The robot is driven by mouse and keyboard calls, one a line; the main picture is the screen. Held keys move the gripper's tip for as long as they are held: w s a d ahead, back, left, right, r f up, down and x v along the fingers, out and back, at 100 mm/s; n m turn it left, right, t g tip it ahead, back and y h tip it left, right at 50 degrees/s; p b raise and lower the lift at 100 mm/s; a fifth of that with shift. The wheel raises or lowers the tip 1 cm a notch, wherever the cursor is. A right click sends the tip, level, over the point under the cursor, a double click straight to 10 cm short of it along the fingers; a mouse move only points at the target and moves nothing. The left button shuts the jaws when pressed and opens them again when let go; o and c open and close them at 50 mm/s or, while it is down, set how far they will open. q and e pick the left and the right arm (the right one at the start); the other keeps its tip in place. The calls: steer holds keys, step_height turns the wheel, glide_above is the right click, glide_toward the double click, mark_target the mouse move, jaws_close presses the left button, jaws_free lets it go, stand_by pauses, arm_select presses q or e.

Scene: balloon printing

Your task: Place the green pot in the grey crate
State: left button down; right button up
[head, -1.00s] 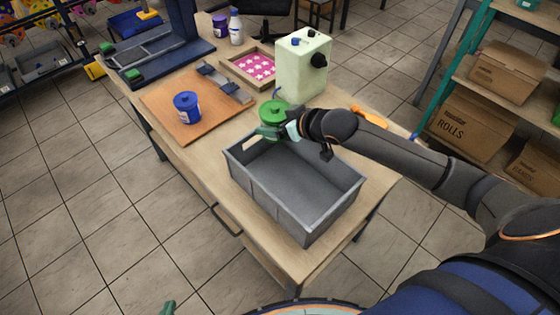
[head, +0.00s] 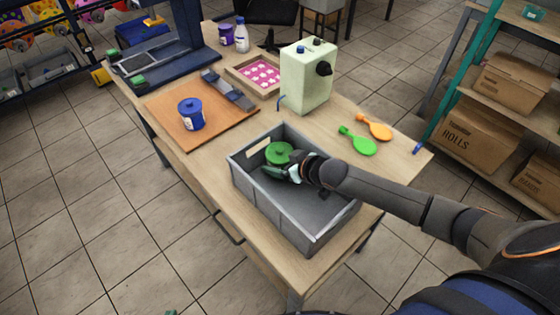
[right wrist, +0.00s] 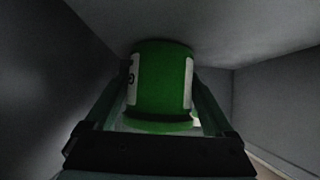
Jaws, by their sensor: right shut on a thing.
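The green pot (head: 279,153), with a green lid and a white label, is inside the grey crate (head: 330,231), near its back left corner. My right gripper (head: 282,172) reaches down into the crate and is shut on the pot's sides. In the right wrist view the pot (right wrist: 160,82) sits between both fingers, close to the grey crate surface; I cannot tell if it touches the floor. Of my left gripper only a tiny green tip (head: 170,312) shows at the bottom edge, too little to tell its state.
Behind the crate stand a pale green machine (head: 306,80) and a wooden tray with a pink sheet (head: 261,74). A blue pot (head: 190,114) stands on an orange-brown board (head: 165,104).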

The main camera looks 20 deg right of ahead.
steer(key=o, duration=1.5)
steer(key=shift+r, duration=0.15)
steer(key=v, duration=0.7)
steer(key=shift+s+d+r+p, duration=0.1)
steer(key=shift+s+p, duration=0.1)
steer(key=shift+p, duration=0.2)
steer(key=shift+w, duration=0.1)
